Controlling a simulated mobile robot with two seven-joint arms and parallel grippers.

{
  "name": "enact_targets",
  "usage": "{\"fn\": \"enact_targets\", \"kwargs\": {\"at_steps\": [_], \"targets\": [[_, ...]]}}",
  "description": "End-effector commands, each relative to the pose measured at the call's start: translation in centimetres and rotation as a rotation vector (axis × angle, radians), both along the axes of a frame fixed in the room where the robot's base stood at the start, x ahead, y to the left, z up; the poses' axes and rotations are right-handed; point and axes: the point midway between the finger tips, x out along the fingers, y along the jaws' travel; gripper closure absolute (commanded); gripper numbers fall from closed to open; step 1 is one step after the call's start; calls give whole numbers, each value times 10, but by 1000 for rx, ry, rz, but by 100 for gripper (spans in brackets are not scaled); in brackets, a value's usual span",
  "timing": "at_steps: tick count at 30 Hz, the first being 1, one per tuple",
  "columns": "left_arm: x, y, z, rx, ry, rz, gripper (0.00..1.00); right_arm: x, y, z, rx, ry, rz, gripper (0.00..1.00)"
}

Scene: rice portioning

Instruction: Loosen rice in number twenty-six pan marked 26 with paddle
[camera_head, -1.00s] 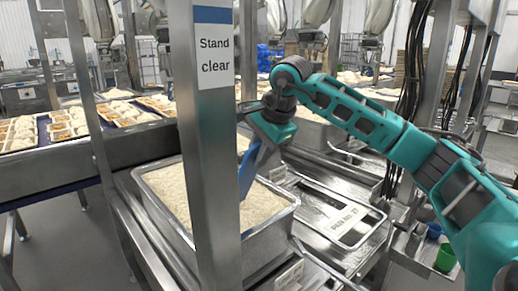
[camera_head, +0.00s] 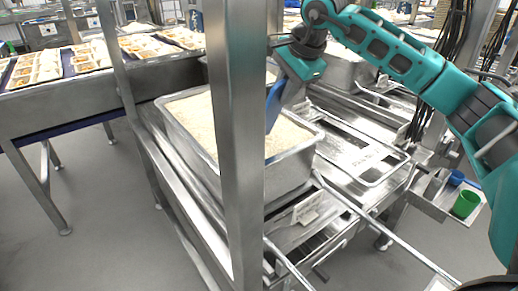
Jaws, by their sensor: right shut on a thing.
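A deep steel pan (camera_head: 290,173) full of pale rice (camera_head: 292,135) sits on the metal frame, partly hidden behind an upright post. A small tag (camera_head: 308,207) stands in front of it, but I cannot read its number. A blue paddle (camera_head: 273,118) leans down into the pan, its lower end at the rice beside the post. I cannot tell how deep it reaches. My right gripper (camera_head: 288,86) is shut on the paddle's upper end, above the pan's far side. My left gripper is not in view.
The steel post (camera_head: 236,150) stands close in front of the pan. A shallow steel tray (camera_head: 370,178) lies to the right. Green (camera_head: 466,204) and blue (camera_head: 456,177) cups stand at far right. Food trays (camera_head: 150,47) line a conveyor at the left.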

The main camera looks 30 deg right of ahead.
Motion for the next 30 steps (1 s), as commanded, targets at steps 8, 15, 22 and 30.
{"fn": "enact_targets", "kwargs": {"at_steps": [8,15,22,30], "targets": [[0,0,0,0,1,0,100,0,-2,1,1,-1,-1,100],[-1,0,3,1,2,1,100,2,-23,1,0,-1,-3,100],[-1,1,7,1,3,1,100,4,-46,1,2,0,-2,100],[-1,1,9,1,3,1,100,5,-60,1,0,-1,0,100]]}}
